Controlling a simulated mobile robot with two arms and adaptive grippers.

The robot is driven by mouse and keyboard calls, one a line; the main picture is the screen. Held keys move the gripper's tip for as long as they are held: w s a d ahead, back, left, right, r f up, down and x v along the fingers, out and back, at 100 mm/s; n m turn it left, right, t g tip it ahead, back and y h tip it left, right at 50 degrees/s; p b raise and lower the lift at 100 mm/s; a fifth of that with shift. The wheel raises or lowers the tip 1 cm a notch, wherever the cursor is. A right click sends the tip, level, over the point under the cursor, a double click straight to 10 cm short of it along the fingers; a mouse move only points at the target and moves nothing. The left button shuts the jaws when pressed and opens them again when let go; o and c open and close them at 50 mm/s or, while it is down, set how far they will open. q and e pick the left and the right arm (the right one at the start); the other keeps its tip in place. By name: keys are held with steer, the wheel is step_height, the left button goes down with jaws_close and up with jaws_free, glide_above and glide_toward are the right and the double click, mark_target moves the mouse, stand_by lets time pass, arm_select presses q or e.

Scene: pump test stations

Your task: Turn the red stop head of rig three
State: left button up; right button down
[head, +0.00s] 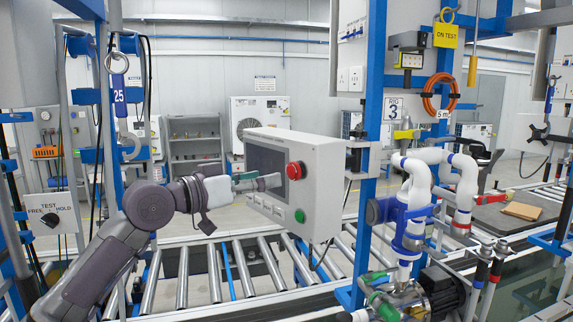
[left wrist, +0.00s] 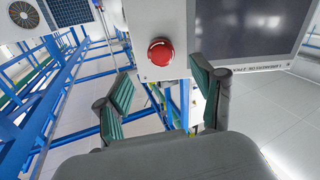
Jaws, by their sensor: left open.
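My left gripper (head: 262,180) reaches in from the left in front of the box's screen. In the left wrist view its two green-padded fingers (left wrist: 165,88) are spread apart with nothing between them. The red head appears beyond the fingertips, apart from them. My right gripper is not seen.
A green button (head: 299,216) sits below the red head. White pipes (head: 440,165) and a pump (head: 425,293) stand at right. A roller conveyor (head: 215,270) runs below.

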mark_target(290, 173)
arm_select(q)
steer(key=p+x, duration=0.2)
steer(key=x, duration=0.3)
steer(key=shift+w+d+r, duration=0.1)
steer(key=shift+w+d, duration=0.5)
steer(key=shift+d, duration=0.05)
